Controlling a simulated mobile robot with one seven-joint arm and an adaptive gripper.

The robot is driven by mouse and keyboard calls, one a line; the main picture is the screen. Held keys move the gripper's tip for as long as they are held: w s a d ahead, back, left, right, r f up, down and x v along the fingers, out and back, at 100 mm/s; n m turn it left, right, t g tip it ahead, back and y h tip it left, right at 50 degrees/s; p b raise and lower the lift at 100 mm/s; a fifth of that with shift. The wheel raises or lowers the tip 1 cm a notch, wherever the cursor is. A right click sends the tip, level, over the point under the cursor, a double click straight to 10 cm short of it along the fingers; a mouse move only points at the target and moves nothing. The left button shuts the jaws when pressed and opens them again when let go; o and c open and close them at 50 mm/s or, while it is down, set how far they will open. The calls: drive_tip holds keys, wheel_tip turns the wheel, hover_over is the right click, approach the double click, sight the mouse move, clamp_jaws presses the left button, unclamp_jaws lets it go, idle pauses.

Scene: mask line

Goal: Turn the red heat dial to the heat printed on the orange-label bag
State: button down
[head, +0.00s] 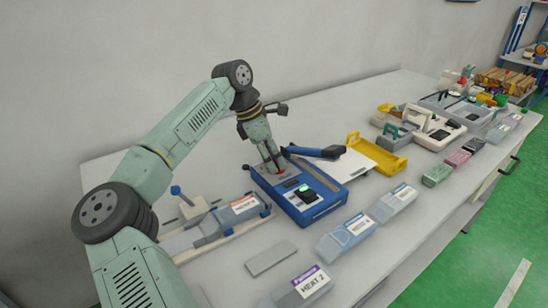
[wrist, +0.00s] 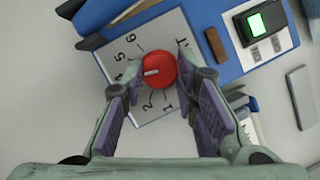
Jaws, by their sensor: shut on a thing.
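The red heat dial (wrist: 160,70) sits on a white numbered plate (wrist: 150,112) on the blue sealer (head: 322,210). Its white pointer mark points left in the wrist view, roughly at the 4; the 3 is hidden by a finger. My gripper (wrist: 160,76) is shut on the dial, one finger on each side; in the head view my gripper (head: 277,170) comes down onto the sealer's top. The orange-label bag (head: 226,215) lies in a holder left of the sealer. Its label starts with HEAT, but the number is too small to read surely.
A purple-label bag (head: 290,295) reading HEAT 2 and blue-label bags (head: 340,243) lie along the table front. The sealer's blue lever arm (head: 315,152) is raised behind the dial. A yellow tray (head: 377,157) stands to the right. A grey block (head: 271,258) lies in front.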

drive_tip(key=c, duration=1.2)
unclamp_jaws()
drive_tip(key=shift+c, duration=0.2)
drive_tip(key=v, duration=1.2)
